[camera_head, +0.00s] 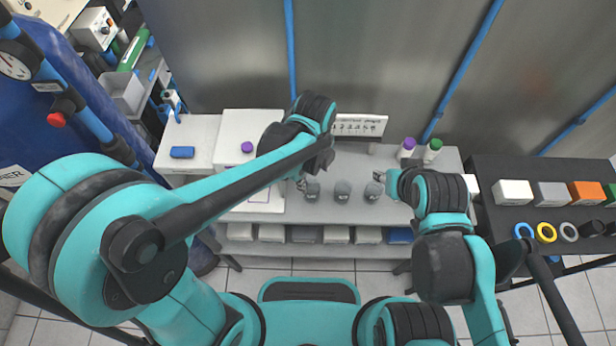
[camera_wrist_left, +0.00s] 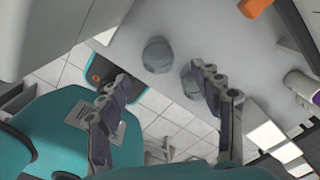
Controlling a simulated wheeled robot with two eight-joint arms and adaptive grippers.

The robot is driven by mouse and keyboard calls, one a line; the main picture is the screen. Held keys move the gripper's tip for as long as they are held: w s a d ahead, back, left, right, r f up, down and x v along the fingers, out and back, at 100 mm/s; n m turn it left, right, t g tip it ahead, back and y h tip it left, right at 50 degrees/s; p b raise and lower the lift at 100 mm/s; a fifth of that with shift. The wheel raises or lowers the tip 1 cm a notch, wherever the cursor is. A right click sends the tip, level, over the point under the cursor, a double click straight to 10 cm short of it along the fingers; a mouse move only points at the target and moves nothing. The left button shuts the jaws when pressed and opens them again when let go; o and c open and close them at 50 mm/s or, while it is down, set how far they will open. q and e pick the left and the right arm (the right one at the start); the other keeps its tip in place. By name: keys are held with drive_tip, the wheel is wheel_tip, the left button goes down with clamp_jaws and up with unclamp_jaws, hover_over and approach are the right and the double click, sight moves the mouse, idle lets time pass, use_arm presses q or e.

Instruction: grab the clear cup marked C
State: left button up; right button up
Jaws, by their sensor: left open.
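Three small clear, greyish cups stand in a row on the grey bench (camera_head: 400,212) in the head view: a left cup (camera_head: 312,191), a middle cup (camera_head: 342,192) and a right cup (camera_head: 373,192). Their marks are too small to read, so I cannot tell which is C. My left gripper (camera_head: 299,182) is just left of the left cup, partly hidden by my arm. In the left wrist view its fingers (camera_wrist_left: 158,80) are spread and empty; two cups show there, one (camera_wrist_left: 157,55) beyond the gap, another (camera_wrist_left: 189,82) beside the right finger. My right gripper (camera_head: 382,177) is near the right cup; its jaws are unclear.
A purple-capped bottle (camera_head: 407,148) and a green-capped bottle (camera_head: 432,151) stand at the bench's back right. A white sign (camera_head: 360,125) stands at the back. A black table (camera_head: 490,218) on the right holds boxes and rings. Bare bench lies in front of the cups.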

sight(312, 187)
use_arm(q)
drive_tip(key=f+b, duration=0.1)
drive_tip(key=f, duration=0.2)
drive_tip(key=f+b, duration=0.1)
drive_tip(key=f, duration=0.3)
drive_tip(key=shift+w+a+f+b, duration=0.1)
drive_tip(key=shift+a+f+b, duration=0.1)
drive_tip(key=shift+b, duration=0.2)
drive_tip(key=shift+r, duration=0.15)
drive_tip(key=c, duration=0.9)
